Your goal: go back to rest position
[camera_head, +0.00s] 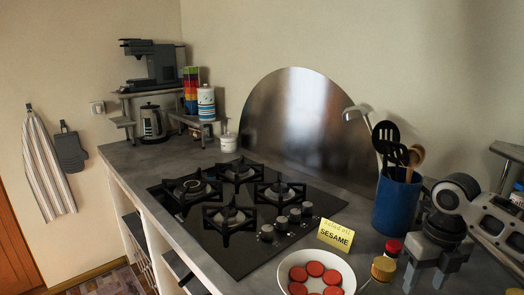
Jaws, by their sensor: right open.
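My right gripper (426,276) hangs at the lower right, fingers pointing down over the counter (190,155). It is open, and nothing shows between its fingers. It is to the right of a small jar with a red lid (393,246) and an item with a tan top (383,268). Whether it touches either cannot be told. My left gripper is out of view.
A blue utensil holder (397,205) stands just behind my right arm. A white plate (285,270) with several red discs and a yellow SESAME card (335,236) are left of the gripper. A black gas hob (235,255) fills the middle counter.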

